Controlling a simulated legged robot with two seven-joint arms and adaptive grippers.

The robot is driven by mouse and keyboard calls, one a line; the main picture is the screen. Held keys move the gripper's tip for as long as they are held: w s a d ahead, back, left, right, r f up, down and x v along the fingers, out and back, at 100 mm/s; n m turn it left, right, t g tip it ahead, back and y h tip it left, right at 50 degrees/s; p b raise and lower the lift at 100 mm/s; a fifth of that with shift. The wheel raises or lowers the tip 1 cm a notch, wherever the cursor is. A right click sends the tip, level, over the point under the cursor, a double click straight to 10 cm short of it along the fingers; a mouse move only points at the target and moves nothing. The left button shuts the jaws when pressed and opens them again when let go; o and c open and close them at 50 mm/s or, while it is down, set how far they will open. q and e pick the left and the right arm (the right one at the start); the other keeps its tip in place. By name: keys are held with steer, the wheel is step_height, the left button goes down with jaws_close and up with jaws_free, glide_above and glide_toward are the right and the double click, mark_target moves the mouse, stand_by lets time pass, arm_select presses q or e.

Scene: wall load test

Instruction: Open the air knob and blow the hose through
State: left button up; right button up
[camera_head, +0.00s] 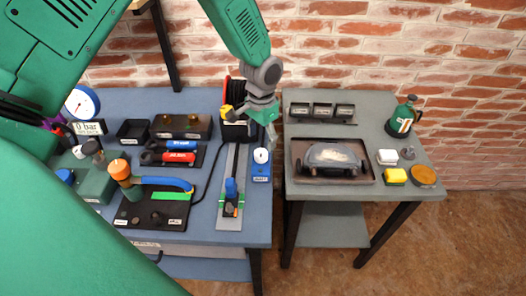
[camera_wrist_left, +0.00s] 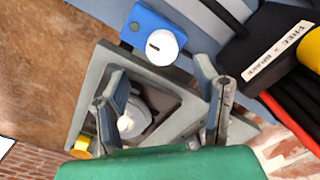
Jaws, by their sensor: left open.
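A white round knob (camera_head: 261,155) with a dark mark sits on a small blue block (camera_head: 261,172) at the blue table's right edge. The knob also shows in the left wrist view (camera_wrist_left: 162,47), above and between my fingers. My left gripper (camera_head: 268,122) is open and empty, just behind the knob and apart from it. Its spread fingers also show in the left wrist view (camera_wrist_left: 163,92). A red and black reel (camera_head: 234,90) with a yellow part stands beside it, partly hidden by the gripper. A thin black hose or cable (camera_head: 207,176) curves over the table. My right gripper is out of view.
A dial gauge (camera_head: 82,103) and a "0 bar" sign (camera_head: 89,128) stand at the left. A black board (camera_head: 150,210) holds an orange-topped piece (camera_head: 120,170). A grey table (camera_head: 405,187) with a tray (camera_head: 365,178) stands right, across a narrow gap. My green arm covers the left foreground.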

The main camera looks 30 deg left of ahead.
mark_target(261, 152)
arm_select(q)
steer(key=f, duration=0.6)
steer(key=shift+w+a+f, duration=0.1)
steer(key=shift+a, duration=0.3)
steer(key=shift+d+f, duration=0.15)
steer(key=shift+f, duration=0.3)
steer(key=shift+d, duration=0.2)
steer(key=c, duration=1.1)
steer(key=shift+a, duration=0.15)
steer(key=shift+c, duration=0.2)
